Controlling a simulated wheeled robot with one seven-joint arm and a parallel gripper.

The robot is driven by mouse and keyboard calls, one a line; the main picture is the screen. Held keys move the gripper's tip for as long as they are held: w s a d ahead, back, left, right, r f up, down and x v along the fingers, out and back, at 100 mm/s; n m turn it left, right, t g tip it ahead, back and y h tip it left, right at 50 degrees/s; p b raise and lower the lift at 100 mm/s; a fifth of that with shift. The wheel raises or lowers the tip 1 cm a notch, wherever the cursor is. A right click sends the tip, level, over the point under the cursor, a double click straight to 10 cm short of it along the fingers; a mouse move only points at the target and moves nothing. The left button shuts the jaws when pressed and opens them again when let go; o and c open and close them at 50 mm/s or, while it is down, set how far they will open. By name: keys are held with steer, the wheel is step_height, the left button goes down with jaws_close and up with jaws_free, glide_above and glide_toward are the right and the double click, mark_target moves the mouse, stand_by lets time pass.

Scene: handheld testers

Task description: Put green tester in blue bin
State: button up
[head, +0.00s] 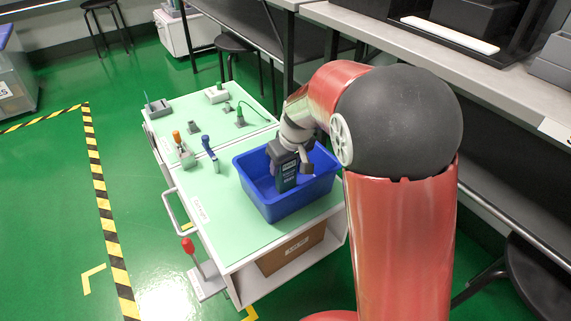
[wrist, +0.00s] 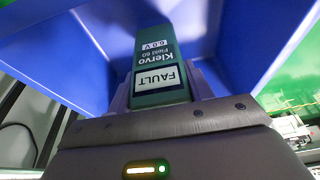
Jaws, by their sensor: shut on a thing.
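The blue bin (head: 280,208) stands on the front part of the light green cart top. My gripper (head: 284,158) is over the bin, pointing down, and is shut on the green tester (head: 287,176). The tester looks dark green in the head view and hangs upright with its lower part inside the bin's rim. In the wrist view the green tester (wrist: 162,62) sits between the fingers, with a label reading "FAULT" and "Klervo". The blue bin's walls (wrist: 80,40) surround it there. Whether the tester touches the bin floor is hidden.
On the cart top (head: 215,205), left of the bin, are an orange-handled tool in a holder (head: 182,148) and a blue-handled one (head: 208,148). Small grey stands and a green-cabled piece (head: 240,116) sit farther back. Benches are at right, a stool (head: 105,18) at back left.

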steer(key=shift+r, duration=0.1)
steer(key=o, duration=1)
steer(key=shift+o, duration=0.2)
